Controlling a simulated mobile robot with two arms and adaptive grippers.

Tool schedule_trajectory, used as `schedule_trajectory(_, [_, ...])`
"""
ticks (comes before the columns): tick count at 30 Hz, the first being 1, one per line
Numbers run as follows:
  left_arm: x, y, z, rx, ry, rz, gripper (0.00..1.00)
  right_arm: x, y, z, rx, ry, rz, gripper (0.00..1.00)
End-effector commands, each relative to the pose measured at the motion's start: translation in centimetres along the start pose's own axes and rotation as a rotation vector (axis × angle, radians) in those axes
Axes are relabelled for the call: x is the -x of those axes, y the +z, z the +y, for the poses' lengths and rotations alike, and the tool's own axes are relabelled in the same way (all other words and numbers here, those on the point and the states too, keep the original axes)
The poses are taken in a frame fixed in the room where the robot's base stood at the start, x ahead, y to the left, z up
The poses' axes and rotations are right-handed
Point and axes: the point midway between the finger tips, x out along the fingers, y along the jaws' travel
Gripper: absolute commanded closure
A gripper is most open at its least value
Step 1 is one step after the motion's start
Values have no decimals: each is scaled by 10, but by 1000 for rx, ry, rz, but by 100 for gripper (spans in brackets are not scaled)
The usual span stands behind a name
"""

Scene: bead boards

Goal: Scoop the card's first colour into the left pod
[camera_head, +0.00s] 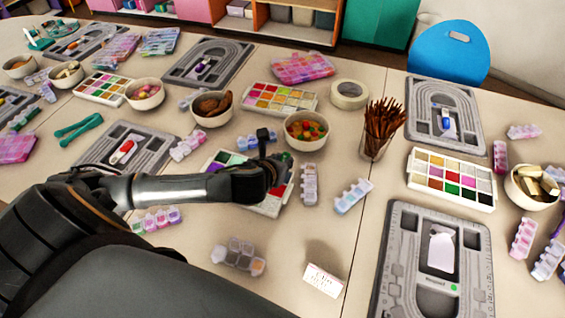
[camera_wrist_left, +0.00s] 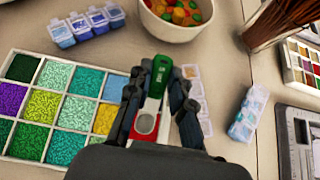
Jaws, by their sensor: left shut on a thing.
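My left gripper (camera_head: 268,168) is over the right part of a bead tray (camera_head: 225,158), whose compartments hold several colours. In the left wrist view the left gripper (camera_wrist_left: 158,100) is shut on a small scoop (camera_wrist_left: 160,76) with a green upper part and a pale round end. The tray (camera_wrist_left: 40,72) lies below and left of the fingers, with green, teal, purple and yellow beads. A small white card (camera_head: 323,280) stands near the front; its print is too small to read. A pod with several cups (camera_head: 238,257) lies left of it. My right gripper is not in view.
A bowl of mixed pieces (camera_head: 306,130) stands just beyond the gripper. A glass of brown sticks (camera_head: 380,130) stands to the right. More pods (camera_head: 353,196) lie nearby. A grey bead board (camera_head: 398,270) is at front right.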

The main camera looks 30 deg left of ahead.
Motion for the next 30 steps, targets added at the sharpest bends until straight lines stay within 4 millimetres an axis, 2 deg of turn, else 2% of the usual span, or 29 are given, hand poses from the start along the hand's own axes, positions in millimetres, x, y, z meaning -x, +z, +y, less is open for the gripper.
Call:
schedule_trajectory(1, [-2, -4, 0, -1, 0, -8, 98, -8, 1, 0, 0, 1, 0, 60])
schedule_trajectory(7, [-2, -8, 0, 1, -1, -37, 98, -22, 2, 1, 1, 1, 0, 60])
schedule_trajectory(18, [-10, -26, -1, 1, 0, -35, 98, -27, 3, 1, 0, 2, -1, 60])
schedule_trajectory(30, [-11, -30, -1, 2, 0, -35, 98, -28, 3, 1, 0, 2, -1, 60])
